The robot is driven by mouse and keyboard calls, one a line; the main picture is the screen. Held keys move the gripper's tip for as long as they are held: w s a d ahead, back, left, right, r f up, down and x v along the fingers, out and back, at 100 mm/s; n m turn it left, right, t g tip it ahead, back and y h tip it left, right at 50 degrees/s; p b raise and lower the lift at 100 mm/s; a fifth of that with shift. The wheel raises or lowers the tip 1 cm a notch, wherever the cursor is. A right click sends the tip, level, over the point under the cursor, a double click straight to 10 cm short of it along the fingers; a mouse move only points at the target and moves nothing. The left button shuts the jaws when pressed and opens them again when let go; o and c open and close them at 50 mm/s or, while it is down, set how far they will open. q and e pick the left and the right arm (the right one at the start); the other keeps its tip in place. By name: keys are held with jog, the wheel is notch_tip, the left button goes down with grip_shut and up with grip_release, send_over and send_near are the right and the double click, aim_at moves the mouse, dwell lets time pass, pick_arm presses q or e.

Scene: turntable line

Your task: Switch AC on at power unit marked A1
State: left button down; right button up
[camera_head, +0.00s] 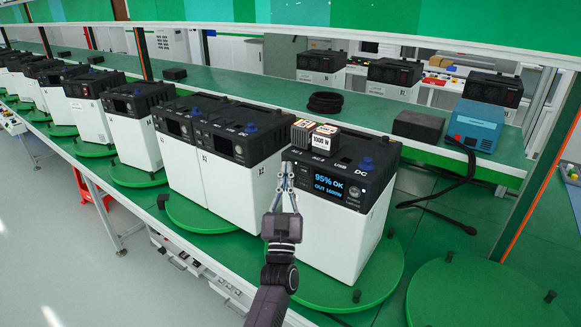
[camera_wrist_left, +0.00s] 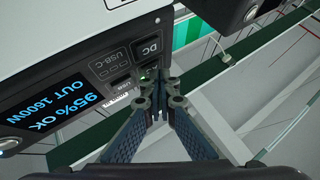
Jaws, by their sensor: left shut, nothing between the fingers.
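A white power unit (camera_head: 318,240) with a black top stands on a green turntable at the front. Its lit display (camera_head: 332,190) reads 95% OK, OUT 1600W. The display also shows upside down in the wrist view (camera_wrist_left: 50,110), with buttons marked DC (camera_wrist_left: 150,48) and USB-C beside it. A small green light glows by the fingertips. My left gripper (camera_head: 288,168) is shut and empty at the unit's front left edge. In the wrist view its tips (camera_wrist_left: 160,88) are close to the button panel; contact cannot be told. I cannot read an A1 mark or see an AC button clearly.
A block marked 1000 W (camera_head: 316,137) sits on the unit's top. Other power units (camera_head: 236,150) stand close at left. A black cable (camera_head: 440,205) hangs at right from a blue box (camera_head: 475,125). An empty turntable (camera_head: 485,295) is at front right.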

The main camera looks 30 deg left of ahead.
dwell(0.4)
pick_arm(q)
jog(key=shift+s+p, duration=0.45)
jog(key=shift+s, duration=0.25)
jog(key=shift+s, duration=0.1)
jog(key=s, duration=0.1)
jog(key=s+p, duration=0.1)
jog(key=s, duration=0.1)
jog(key=s+p, duration=0.1)
jog(key=shift+s+a, duration=0.25)
jog(key=shift+s, duration=0.15)
jog(key=shift+f, duration=0.1)
dwell(0.4)
